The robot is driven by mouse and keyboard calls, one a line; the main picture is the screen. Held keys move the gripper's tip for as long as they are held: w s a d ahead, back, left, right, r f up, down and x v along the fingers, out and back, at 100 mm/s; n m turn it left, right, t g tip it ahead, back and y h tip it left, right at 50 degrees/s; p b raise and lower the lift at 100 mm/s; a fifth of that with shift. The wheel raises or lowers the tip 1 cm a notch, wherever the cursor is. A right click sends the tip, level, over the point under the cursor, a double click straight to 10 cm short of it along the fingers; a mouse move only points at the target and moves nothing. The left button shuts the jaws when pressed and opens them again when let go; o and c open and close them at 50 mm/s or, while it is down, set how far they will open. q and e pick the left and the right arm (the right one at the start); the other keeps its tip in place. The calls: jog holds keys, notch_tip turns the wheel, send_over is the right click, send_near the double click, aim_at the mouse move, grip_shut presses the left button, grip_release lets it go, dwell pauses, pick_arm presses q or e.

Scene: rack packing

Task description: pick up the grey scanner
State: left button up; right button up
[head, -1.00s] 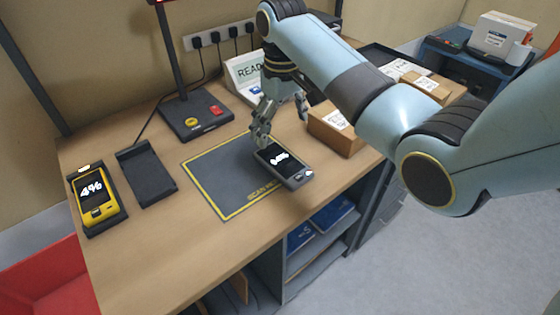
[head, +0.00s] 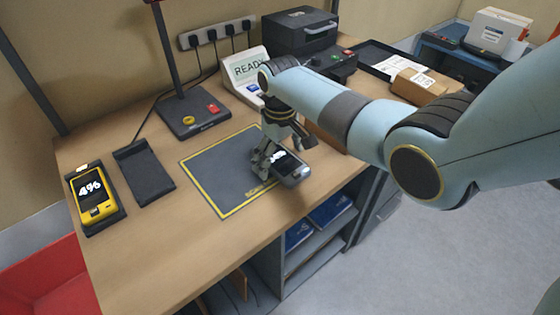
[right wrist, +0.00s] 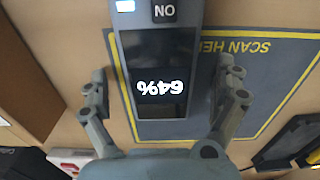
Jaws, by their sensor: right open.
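The grey scanner (head: 291,170) lies flat, screen up, over the right edge of the dark mat in the head view. In the right wrist view the scanner (right wrist: 159,60) shows a screen reading 64%, upside down, and a "NO" key. My right gripper (head: 272,165) is directly over the scanner and partly hides it. In the right wrist view its two open fingers (right wrist: 160,82) stand on either side of the scanner, with gaps to its sides. My left gripper is not in view.
The dark mat (head: 213,173) has a yellow border. A yellow scanner (head: 93,195) sits in a cradle at left, beside an empty black cradle (head: 146,176). A cardboard box (head: 332,138) stands close behind my right arm. The desk's front strip is clear.

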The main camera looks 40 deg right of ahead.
jog(key=shift+c, duration=0.4)
jog(key=c, duration=1.4)
jog(key=shift+r, duration=0.2)
jog(key=shift+c, duration=0.2)
